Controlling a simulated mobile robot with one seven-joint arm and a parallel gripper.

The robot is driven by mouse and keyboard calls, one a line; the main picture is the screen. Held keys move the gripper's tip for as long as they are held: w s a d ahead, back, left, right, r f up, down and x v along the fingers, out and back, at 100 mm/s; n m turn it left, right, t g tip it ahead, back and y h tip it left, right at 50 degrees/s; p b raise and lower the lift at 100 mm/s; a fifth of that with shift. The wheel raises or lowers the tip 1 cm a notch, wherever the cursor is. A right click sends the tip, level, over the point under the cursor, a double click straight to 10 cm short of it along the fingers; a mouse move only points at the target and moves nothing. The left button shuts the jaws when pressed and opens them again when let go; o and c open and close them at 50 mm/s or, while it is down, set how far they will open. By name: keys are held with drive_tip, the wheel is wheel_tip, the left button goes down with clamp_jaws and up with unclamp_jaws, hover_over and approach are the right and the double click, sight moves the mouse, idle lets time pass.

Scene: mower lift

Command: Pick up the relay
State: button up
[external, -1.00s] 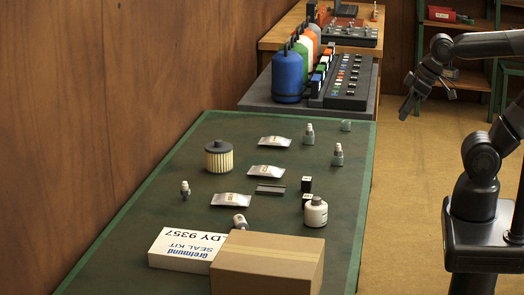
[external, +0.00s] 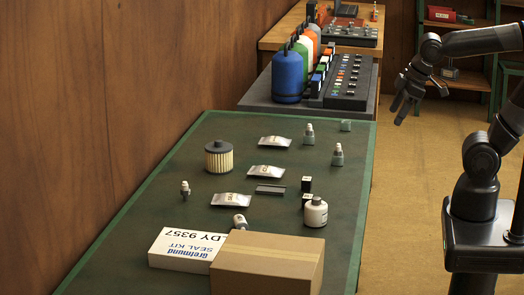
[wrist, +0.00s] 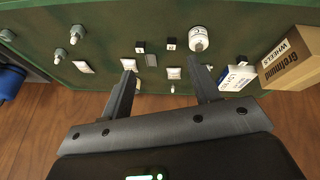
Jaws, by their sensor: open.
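Two small black cubes with pale tops stand close together on the green mat; I cannot tell which is the relay, if either. In the external view one cube (external: 307,183) stands just behind the other (external: 307,197). The wrist view shows one cube (wrist: 140,47) left of the other (wrist: 171,45). My gripper (external: 408,115) is empty, in the air right of the table and well away from the cubes. In the wrist view its jaws (wrist: 160,68) are apart, with the cubes beyond the fingertips.
A white bottle (external: 315,212) stands beside the cubes, and a grey strip (external: 270,190) lies left of them. Silver packets (external: 232,200), a filter (external: 219,157), a cardboard box (external: 268,265) and a seal kit box (external: 187,249) occupy the mat (external: 150,215).

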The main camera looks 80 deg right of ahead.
drive_tip(key=w+f+n+g+h, duration=0.2)
drive_tip(key=w+f+n, duration=0.1)
drive_tip(key=w+n, duration=0.3)
drive_tip(key=n+g+y, duration=0.3)
drive_tip(key=n, duration=2.4)
hover_over(306, 196)
wheel_tip(306, 196, down, 14)
drive_tip(key=f, duration=0.1)
wheel_tip(306, 196, down, 4)
drive_tip(key=shift+w, duration=0.1)
drive_tip(key=shift+d+f, duration=0.1)
drive_tip(key=shift+f, duration=3.05)
drive_tip(key=shift+c, duration=0.2)
